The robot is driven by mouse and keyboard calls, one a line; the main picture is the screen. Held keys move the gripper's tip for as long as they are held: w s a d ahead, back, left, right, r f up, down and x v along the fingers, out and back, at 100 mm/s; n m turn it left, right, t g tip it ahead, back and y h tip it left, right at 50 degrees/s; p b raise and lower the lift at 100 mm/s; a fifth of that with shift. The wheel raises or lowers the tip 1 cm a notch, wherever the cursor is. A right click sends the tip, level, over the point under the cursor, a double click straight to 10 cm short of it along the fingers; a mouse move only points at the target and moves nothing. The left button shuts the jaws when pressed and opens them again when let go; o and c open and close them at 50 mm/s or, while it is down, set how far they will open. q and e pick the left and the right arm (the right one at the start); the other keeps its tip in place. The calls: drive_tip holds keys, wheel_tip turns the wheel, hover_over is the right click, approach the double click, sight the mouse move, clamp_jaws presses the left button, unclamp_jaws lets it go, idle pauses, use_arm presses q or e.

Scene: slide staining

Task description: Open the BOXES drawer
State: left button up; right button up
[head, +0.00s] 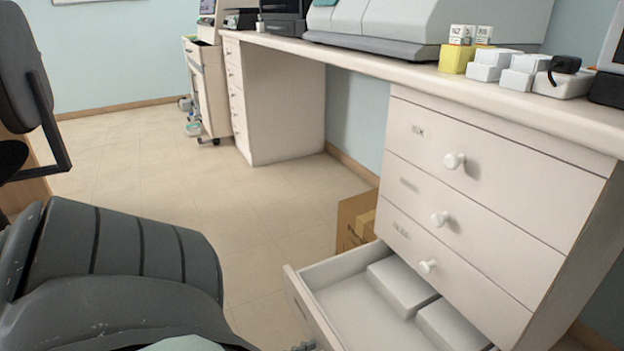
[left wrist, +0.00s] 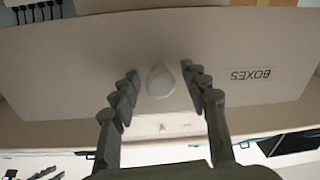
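The BOXES drawer (head: 308,312) is the bottom drawer of the white cabinet and stands pulled out, with white boxes (head: 402,285) inside. Its label is hidden in the head view. In the left wrist view the drawer front (left wrist: 80,65) appears upside down, with the BOXES label (left wrist: 248,75) at the right. Its round white knob (left wrist: 160,82) lies between the fingers of my left gripper (left wrist: 160,70). The fingers are apart, with a visible gap on each side of the knob. In the head view only a bit of this gripper shows at the bottom edge. My right gripper is not in view.
Three closed drawers with white knobs (head: 454,160) are above the open one. A cardboard box (head: 352,217) stands on the floor behind it. A chair (head: 25,75) is at the far left. The tiled floor (head: 240,215) in the middle is clear.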

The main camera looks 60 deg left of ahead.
use_arm(q)
drive_tip(key=s, duration=1.2)
drive_tip(key=shift+a, duration=0.2)
idle(0.4)
